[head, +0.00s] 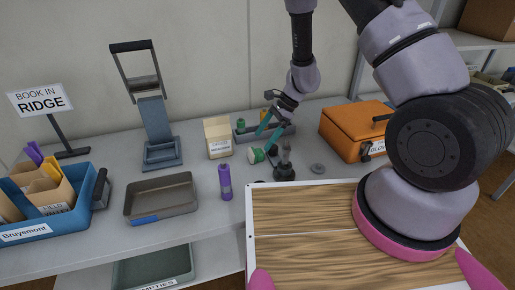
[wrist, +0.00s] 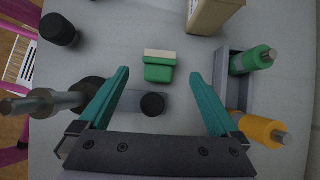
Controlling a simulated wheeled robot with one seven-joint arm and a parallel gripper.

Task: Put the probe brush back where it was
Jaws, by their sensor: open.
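The probe brush, a small green block with a cream strip, shows in the wrist view (wrist: 158,72) and in the head view (head: 257,155). It appears to lie on the grey bench. My gripper (head: 264,141) is open with teal fingers, low over the bench. In the wrist view (wrist: 158,74) the brush shows between the fingertips, with a gap on each side. I cannot tell the exact height of the fingers over it. A grey rack (head: 242,138) stands behind, holding a green and a yellow metal-tipped piece; it also shows in the wrist view (wrist: 222,72).
A dark stand with a metal stem (head: 285,168) is close to the right of the brush. A cardboard box (head: 218,138), a purple cylinder (head: 225,182), a grey tray (head: 162,197) and an orange case (head: 350,128) stand around. A wooden board (head: 300,210) is in front.

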